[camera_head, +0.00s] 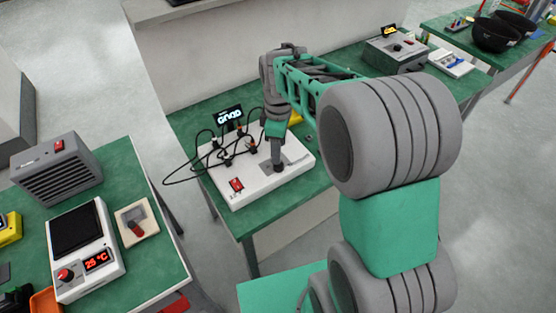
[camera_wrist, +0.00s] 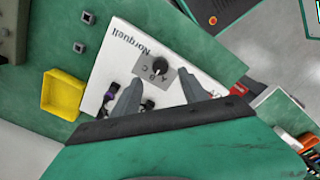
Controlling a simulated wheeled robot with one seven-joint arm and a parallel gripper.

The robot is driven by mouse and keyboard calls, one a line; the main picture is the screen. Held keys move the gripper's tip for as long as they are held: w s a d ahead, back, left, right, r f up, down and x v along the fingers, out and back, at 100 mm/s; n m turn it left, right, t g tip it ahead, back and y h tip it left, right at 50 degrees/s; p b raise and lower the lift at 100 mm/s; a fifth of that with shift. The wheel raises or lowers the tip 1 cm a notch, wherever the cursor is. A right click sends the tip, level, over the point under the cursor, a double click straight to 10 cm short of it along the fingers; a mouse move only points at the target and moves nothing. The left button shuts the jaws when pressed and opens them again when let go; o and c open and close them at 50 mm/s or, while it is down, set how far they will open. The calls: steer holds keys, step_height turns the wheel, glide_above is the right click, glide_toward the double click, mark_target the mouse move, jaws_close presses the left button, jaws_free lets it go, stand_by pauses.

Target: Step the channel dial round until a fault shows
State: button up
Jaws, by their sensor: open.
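The white test box (camera_head: 250,190) stands on the green bench, with a red switch (camera_head: 236,184) at its front corner and cables plugged into its top. Its small display (camera_head: 229,115) shows cyan text that looks like "GOOD". The black channel dial (camera_wrist: 160,66) sits on a grey plate with letters such as A, B and C, in the wrist view. My gripper (camera_head: 277,163) is over this plate and hides the dial in the head view. In the wrist view my gripper (camera_wrist: 162,86) is open and empty, its fingers spread below the dial in the picture.
A yellow bin (camera_wrist: 62,94) lies beside the box. Black cables (camera_head: 185,165) loop off its left side. A left bench holds a grey heater-like unit (camera_head: 60,175) and a white device (camera_head: 85,255) reading 25 °C. Another instrument (camera_head: 396,52) stands at the back right.

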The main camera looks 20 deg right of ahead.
step_height(320, 180, down, 6)
steer(key=shift+f+p, duration=0.2)
steer(key=shift+p, duration=0.1)
steer(key=shift+c, duration=0.2)
jaws_close()
